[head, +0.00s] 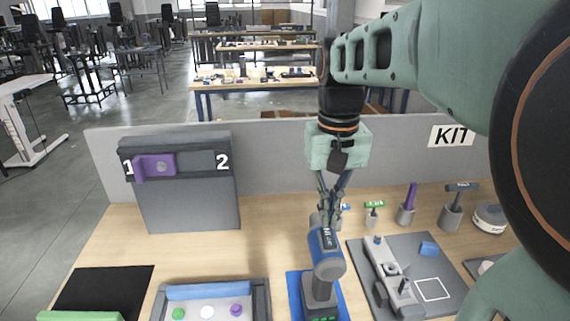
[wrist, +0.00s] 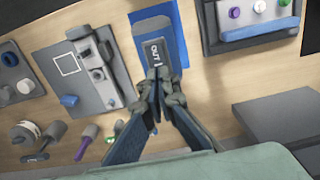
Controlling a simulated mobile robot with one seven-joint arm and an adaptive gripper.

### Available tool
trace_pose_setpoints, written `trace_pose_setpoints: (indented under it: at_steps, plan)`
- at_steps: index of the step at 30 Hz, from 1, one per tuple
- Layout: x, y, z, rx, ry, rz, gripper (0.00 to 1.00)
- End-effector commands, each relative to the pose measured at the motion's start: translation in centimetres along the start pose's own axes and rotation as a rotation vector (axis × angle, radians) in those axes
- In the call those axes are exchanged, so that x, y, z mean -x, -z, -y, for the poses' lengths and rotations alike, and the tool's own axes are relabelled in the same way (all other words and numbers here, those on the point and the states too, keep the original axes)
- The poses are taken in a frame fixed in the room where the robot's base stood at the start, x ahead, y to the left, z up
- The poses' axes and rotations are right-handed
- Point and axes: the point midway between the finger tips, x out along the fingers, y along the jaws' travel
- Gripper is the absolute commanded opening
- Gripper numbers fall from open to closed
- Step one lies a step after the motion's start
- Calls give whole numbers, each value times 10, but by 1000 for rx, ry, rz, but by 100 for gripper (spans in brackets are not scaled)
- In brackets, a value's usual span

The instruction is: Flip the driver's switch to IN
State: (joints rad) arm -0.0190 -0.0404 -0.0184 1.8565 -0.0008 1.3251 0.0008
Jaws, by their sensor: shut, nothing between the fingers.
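The driver (head: 325,258) is a blue and grey power tool standing upright on a blue mat (head: 293,284) near the front middle of the table. In the wrist view its top (wrist: 156,30) carries a dark plate (wrist: 154,52) with white lettering that seems to read OUT. The switch itself is too small to make out, so its position cannot be told. My gripper (head: 328,215) points down, shut and empty, with its fingertips (wrist: 158,82) at or just above the plate's end of the driver. I cannot tell whether they touch it.
Right of the driver is a grey fixture board (head: 440,265) with a clamp and a blue block. Small tools (head: 407,210) stand in holders behind it. A tray (head: 265,297) with coloured pieces lies left. A grey panel (head: 190,205) with a purple handle (head: 155,166) stands back left.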

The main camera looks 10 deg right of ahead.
Motion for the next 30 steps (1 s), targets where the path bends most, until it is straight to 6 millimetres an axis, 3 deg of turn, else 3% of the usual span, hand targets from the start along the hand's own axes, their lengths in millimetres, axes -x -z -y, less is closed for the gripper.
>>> trace_pose_setpoints:
  at_steps: [30]
  plan:
    - [-16,0,0,0,0,1,0]
